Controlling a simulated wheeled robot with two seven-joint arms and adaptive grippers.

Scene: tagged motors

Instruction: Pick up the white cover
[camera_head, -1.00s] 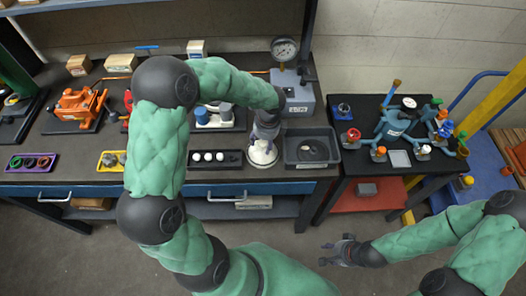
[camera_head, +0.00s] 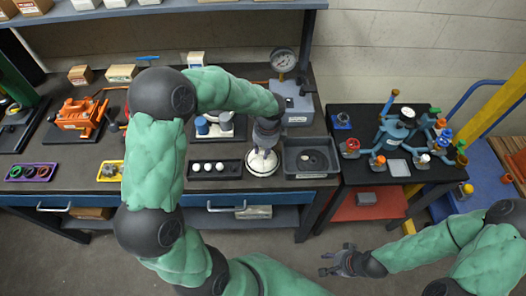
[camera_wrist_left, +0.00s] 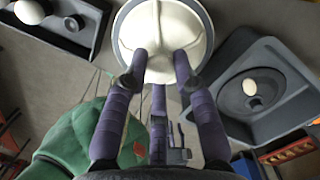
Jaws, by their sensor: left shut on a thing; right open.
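The white cover (camera_head: 252,167) is a round white piece with a grey rim at the front edge of the dark workbench, between a black strip tray and a grey tray. It fills the top middle of the left wrist view (camera_wrist_left: 165,18). My left gripper (camera_head: 263,151) reaches down over it, and its purple fingers (camera_wrist_left: 160,62) are shut on the cover. I cannot tell whether the cover is clear of the bench. My right gripper (camera_head: 340,262) is open and empty, low in front of the benches.
The grey tray (camera_head: 290,168) holds a black dish with a small pale piece in it. The black strip tray (camera_head: 232,172) holds several white balls. A pressure gauge (camera_head: 282,60) stands behind. A blue valve assembly (camera_head: 392,128) is on the right table. The floor is open in front.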

